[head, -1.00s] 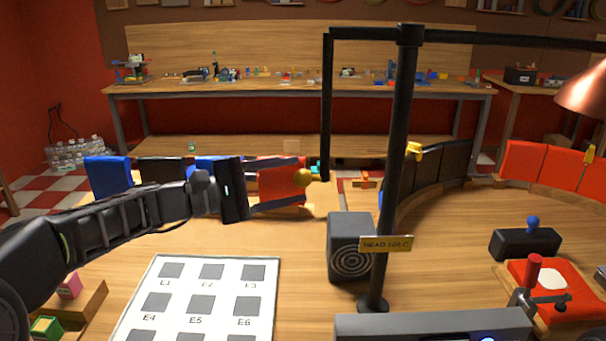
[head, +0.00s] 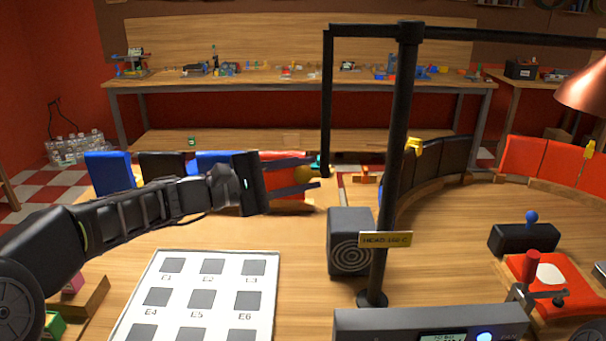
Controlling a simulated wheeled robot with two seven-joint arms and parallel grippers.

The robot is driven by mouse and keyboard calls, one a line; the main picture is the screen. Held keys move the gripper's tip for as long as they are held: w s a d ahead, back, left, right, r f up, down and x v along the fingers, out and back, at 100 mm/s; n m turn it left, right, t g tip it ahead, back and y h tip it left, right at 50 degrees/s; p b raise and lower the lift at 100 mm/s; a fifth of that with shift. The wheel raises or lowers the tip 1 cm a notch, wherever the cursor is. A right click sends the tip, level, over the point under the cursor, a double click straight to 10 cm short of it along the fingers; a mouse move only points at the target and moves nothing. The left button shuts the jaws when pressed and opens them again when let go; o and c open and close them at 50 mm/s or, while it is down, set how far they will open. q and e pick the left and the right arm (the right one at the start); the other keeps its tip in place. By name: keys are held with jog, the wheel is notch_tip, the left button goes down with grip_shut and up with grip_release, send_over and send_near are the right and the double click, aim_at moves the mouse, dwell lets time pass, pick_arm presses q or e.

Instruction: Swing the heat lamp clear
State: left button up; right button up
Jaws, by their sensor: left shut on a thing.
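The heat lamp has a copper shade (head: 584,92) at the right edge, partly cut off. It hangs from a black boom (head: 510,40) on a black upright post (head: 396,170). The knob is partly hidden by the fingers. My right gripper is out of view.
A grey control box (head: 430,323) is in front. A white card of marked squares (head: 225,263) lies left. A red fixture (head: 550,278) and black block (head: 524,240) stand right.

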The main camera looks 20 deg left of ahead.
pick_arm(q)
grip_shut()
dwell(0.8)
